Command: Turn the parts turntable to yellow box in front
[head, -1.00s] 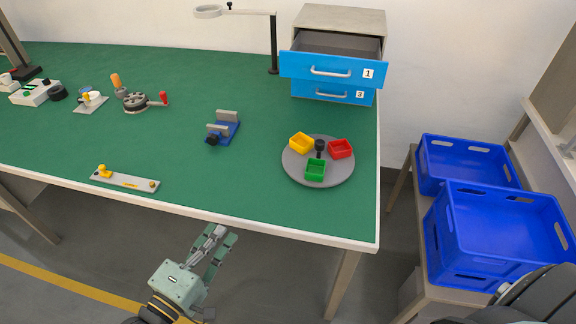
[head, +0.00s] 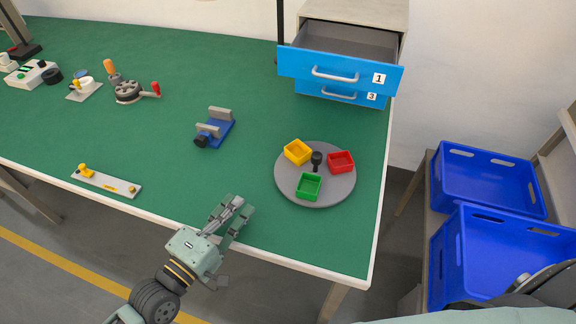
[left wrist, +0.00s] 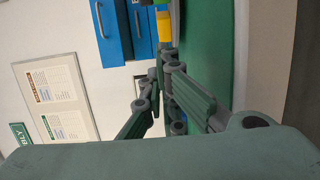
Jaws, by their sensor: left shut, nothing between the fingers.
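The parts turntable (head: 329,191) is a grey disc on the green bench near its right end. It carries a yellow box (head: 297,151) at back left, a red box (head: 341,161) at back right and a green box (head: 309,186) at the front. A dark knob (head: 316,158) stands at its middle. My left gripper (head: 236,212) is shut and empty at the bench's front edge, left of and nearer than the turntable, apart from it. In the left wrist view its fingers (left wrist: 162,85) show, with part of the yellow box (left wrist: 164,25) beyond. My right gripper is not visible.
A drawer unit with an open blue drawer (head: 340,71) stands behind the turntable. A blue vise-like fixture (head: 214,128) lies to the left, and a grey strip (head: 106,181) near the front edge. Blue crates (head: 486,180) stand at right. The bench between gripper and turntable is clear.

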